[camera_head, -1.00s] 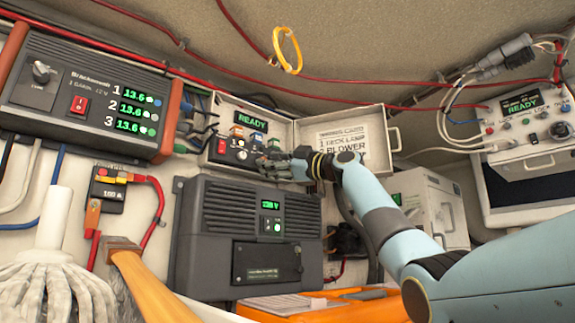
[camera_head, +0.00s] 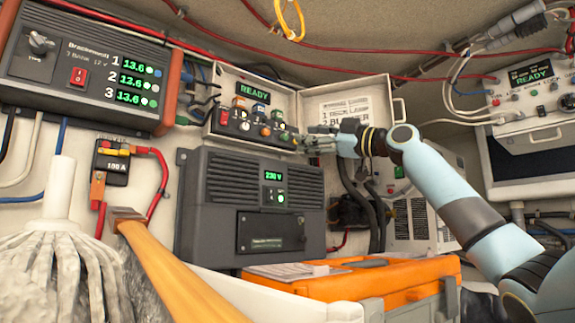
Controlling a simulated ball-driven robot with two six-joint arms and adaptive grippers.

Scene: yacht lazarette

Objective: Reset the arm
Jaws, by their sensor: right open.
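My right arm comes in from the lower right. Its gripper (camera_head: 312,140) is open and empty, just right of the small control box (camera_head: 215,127) with a lit READY display (camera_head: 254,92). The box's row of switches and knobs (camera_head: 264,131) shows clear of the fingers, apart from its right end, which is close to them. The box's lid (camera_head: 345,92) hangs open to the right, with a printed card (camera_head: 343,110) on it, partly hidden by my gripper. My left gripper is not in view.
A grey inverter (camera_head: 222,205) sits below the box. An orange case (camera_head: 400,278) lies low in the middle. A mop (camera_head: 60,250) and a wooden handle (camera_head: 165,265) stand in the left foreground. Red cables cross above.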

